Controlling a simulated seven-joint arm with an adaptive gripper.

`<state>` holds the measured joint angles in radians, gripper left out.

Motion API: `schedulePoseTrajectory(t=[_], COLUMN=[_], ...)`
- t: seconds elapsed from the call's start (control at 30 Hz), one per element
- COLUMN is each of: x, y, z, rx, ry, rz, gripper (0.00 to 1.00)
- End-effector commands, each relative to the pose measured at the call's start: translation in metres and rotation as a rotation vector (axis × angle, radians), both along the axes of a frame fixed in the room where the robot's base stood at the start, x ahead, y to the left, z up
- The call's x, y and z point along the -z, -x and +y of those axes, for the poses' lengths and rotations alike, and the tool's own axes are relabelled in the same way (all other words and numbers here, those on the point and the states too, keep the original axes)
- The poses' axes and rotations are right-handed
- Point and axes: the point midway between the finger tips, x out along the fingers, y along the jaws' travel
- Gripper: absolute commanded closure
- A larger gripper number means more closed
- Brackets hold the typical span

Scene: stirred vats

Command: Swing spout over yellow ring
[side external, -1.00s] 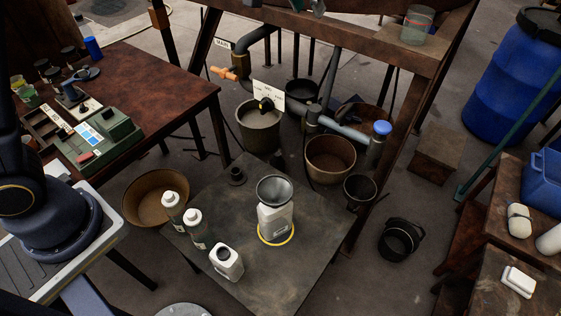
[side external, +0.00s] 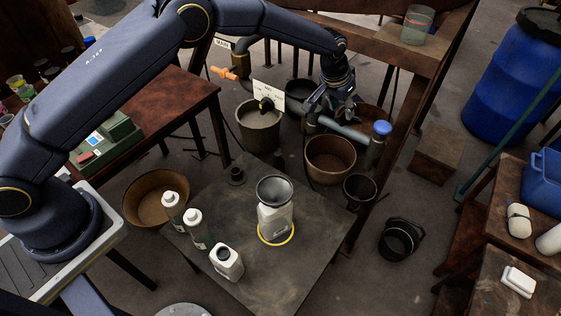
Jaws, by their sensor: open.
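The spout is a grey pipe (side external: 343,130) with a blue-capped end (side external: 382,129). Its outer end is above a brown bucket (side external: 330,160), up and to the right of the yellow ring. The yellow ring (side external: 289,238) lies on the dark low table, around the base of a white bottle (side external: 275,224) with a grey funnel (side external: 275,189) in its mouth. My gripper (side external: 336,113) points down at the pipe near its left, inner end and is open. I cannot tell whether its fingers touch the pipe; they partly hide it.
White bottles (side external: 227,263) stand left of the ring on the low table (side external: 290,290). A white sign (side external: 268,94) and grey bucket (side external: 259,130) are left of the pipe. A wooden beam (side external: 385,45) runs behind my wrist. A black bucket (side external: 360,190) stands near the blue cap.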

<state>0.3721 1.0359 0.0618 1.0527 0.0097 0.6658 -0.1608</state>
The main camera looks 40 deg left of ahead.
Motion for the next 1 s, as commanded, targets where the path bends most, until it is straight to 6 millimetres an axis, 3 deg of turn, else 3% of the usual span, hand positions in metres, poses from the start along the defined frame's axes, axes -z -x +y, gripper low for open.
schedulePoseTrajectory(t=[0.1, 0.3, 0.63, 1.0], x=[0.021, 0.04, 0.042, 0.042], y=[-0.008, -0.016, -0.018, -0.018], z=[-0.001, -0.003, -0.004, -0.003], rx=[-0.001, 0.0, 0.0, 0.0], ry=[0.0, 0.0, 0.001, -0.001], rz=[0.001, 0.0, -0.001, -0.001], gripper=[0.57, 0.57, 0.57, 0.95])
